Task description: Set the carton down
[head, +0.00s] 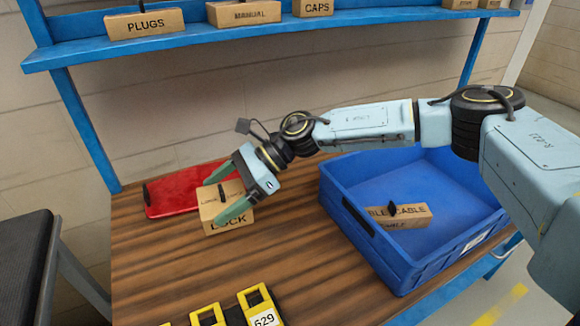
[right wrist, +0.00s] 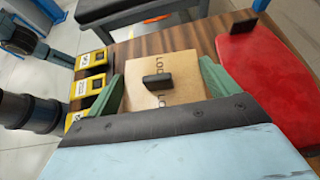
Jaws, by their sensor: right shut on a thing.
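A tan carton (head: 226,213) marked LOCK, with a small dark handle on top, is at the left part of the wooden table (head: 290,255), just in front of a red flat case. My right gripper (head: 222,198) is shut on it, one green finger on each side. In the right wrist view the carton (right wrist: 165,68) sits between the green fingers. The carton appears at or very close to the tabletop; I cannot tell whether it touches. My left gripper is not in view.
A red case (head: 178,190) lies behind the carton. A blue crate (head: 345,205) at right holds a CABLE carton (head: 400,215). Several yellow-framed items (head: 255,297) stand at the front edge. A blue shelf (head: 270,38) with cartons runs above. Bare tabletop lies between carton and crate.

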